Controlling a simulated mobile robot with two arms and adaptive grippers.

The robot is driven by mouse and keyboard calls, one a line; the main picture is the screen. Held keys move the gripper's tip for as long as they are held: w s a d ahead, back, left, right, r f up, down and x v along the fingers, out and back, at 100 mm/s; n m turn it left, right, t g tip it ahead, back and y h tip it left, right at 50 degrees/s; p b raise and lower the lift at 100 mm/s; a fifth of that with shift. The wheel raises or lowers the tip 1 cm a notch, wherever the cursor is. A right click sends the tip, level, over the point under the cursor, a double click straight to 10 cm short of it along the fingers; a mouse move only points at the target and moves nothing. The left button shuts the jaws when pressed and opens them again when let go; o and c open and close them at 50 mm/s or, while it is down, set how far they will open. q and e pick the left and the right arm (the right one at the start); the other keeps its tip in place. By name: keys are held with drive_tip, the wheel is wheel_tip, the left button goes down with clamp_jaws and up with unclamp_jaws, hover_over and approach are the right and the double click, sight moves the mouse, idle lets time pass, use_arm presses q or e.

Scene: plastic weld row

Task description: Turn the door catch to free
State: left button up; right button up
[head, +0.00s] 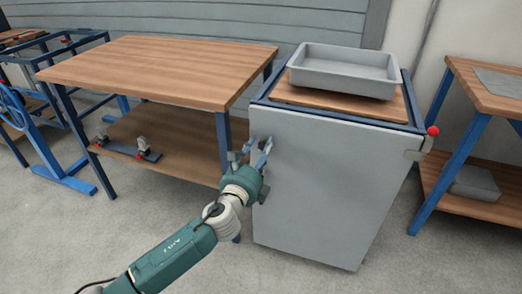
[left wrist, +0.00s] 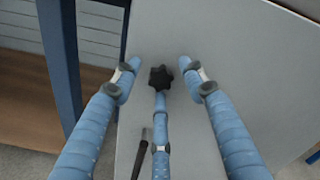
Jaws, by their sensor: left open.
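The cabinet's grey door (head: 330,190) is upright and looks closed. In the left wrist view a black star-shaped knob (left wrist: 160,77), which may be the door catch, stands on the grey panel (left wrist: 215,45). My left gripper (head: 254,152) is at the door's upper left edge, fingers spread. In the left wrist view my left gripper (left wrist: 158,74) is open, one blue finger on each side of the knob and a third below it. I cannot tell whether the third finger touches it. The gripper hides the knob in the head view. My right gripper is not in view.
A grey tray (head: 345,60) stands on the cabinet's wooden top. A red ball-ended lever (head: 432,131) with a grey bracket (head: 415,152) is at the door's right edge. A wooden workbench (head: 160,70) stands close on the left, another bench (head: 490,95) on the right. The floor in front is clear.

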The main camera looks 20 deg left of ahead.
use_arm(q)
drive_tip(key=shift+c, duration=0.3)
clamp_jaws()
drive_tip(key=shift+n, duration=0.4)
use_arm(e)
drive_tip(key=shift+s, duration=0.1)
use_arm(q)
drive_tip(key=n, duration=0.4)
drive_tip(key=n+p, duration=0.1)
drive_tip(key=n, duration=0.3)
drive_tip(key=shift+n, duration=0.3)
drive_tip(key=n+p, duration=0.1)
drive_tip(key=n, duration=0.2)
drive_tip(key=n+p, duration=0.2)
drive_tip(key=n, duration=0.2)
drive_tip(key=shift+n, duration=0.4)
drive_tip(key=shift+a+f+n+p, duration=0.1)
drive_tip(key=shift+n+p, duration=0.35)
drive_tip(key=shift+n, duration=0.05)
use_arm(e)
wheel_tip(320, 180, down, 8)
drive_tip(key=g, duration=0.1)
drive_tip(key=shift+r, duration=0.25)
